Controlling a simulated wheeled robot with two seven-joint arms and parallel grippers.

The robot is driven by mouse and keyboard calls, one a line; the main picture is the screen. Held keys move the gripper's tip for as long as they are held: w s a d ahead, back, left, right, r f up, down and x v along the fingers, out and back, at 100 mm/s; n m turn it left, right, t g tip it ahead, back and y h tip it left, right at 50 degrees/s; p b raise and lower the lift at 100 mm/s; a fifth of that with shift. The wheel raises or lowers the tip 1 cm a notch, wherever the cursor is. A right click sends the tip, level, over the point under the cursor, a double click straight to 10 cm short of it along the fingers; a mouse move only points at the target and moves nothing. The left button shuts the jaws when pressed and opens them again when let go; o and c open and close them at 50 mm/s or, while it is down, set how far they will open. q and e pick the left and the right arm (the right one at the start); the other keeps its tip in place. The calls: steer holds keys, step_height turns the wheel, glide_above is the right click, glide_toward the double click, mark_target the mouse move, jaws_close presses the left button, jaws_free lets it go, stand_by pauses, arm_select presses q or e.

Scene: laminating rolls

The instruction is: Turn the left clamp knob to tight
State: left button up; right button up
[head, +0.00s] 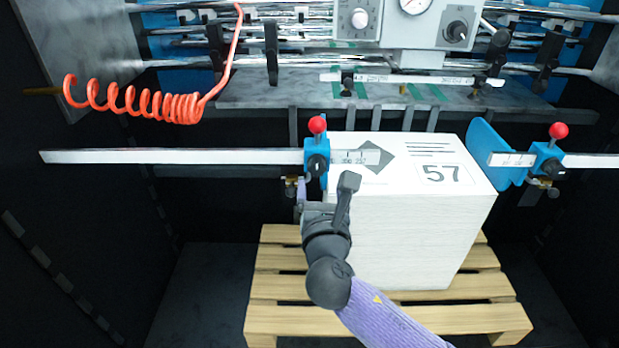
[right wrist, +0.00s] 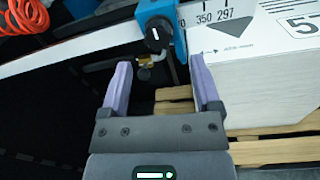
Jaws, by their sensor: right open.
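The left clamp (head: 311,152) is a blue block on the left steel rail, with a red ball on top. Its black knob (head: 316,165) faces me on the lower front. In the right wrist view the knob (right wrist: 157,33) shows a short white mark, close to upright. My right gripper (head: 316,192) is open and empty, just below and in front of the knob. In the right wrist view its two purple fingers (right wrist: 161,82) stand apart, with the knob beyond their tips, not between them. My left gripper is out of view.
A tall paper stack (head: 400,225) marked 57 stands on a wooden pallet (head: 275,290), right beside the left clamp. A right clamp (head: 547,160) sits beyond it. A brass-coloured fitting (right wrist: 146,72) hangs under the knob. An orange coiled hose (head: 150,103) hangs at upper left.

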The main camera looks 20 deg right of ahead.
mark_target(317, 170)
steer(key=b+x, duration=0.1)
steer(key=x, duration=0.4)
steer(key=shift+w, duration=0.4)
steer(key=shift+f, duration=0.1)
jaws_close()
